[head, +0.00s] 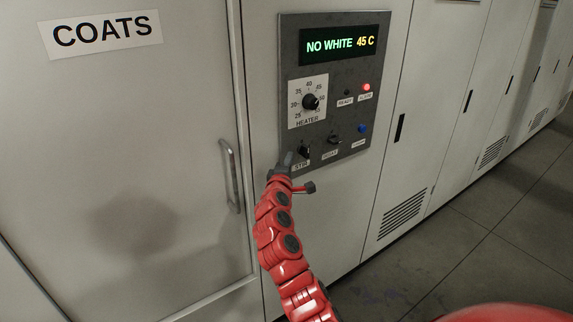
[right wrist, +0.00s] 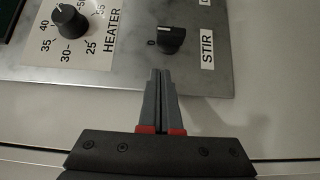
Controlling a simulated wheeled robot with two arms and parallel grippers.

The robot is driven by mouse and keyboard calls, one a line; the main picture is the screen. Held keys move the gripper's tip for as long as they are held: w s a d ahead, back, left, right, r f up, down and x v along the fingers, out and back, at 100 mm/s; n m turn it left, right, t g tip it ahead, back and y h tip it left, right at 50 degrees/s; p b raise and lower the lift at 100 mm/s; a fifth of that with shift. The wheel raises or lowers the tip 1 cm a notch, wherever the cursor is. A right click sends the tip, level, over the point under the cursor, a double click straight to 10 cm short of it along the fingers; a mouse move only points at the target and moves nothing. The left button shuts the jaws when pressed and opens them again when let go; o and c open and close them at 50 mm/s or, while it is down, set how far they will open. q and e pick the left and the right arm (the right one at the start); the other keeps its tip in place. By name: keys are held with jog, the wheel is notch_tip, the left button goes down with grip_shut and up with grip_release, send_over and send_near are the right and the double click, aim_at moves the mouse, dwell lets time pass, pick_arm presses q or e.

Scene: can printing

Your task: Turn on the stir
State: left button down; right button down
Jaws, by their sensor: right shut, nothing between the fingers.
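The stir switch (head: 303,150) is a small black knob low on the left of the grey control panel (head: 350,60). In the right wrist view the stir switch (right wrist: 171,40) shows with a white mark, a "0" beside it and a "STIR" label (right wrist: 207,47). My right gripper (head: 288,158) is at the panel's lower left edge, close to the switch. In the right wrist view its fingers (right wrist: 161,72) are shut and empty, their tips just below the knob in the picture, with a small gap. My left gripper is not in view.
The heater dial (head: 311,102) sits above the switch. Another switch (head: 334,139) and a blue button (head: 362,128) are to its right. A red light (head: 367,87) is lit. The display (head: 345,44) reads "NO WHITE 45 C". A cabinet handle (head: 230,175) stands out at left.

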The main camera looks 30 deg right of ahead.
aim_at(302, 148)
jog(key=d, duration=0.1)
jog(key=d+p, duration=0.1)
jog(key=d, duration=0.2)
jog(key=shift+w+d+p, duration=0.25)
jog(key=shift+w+p, duration=0.15)
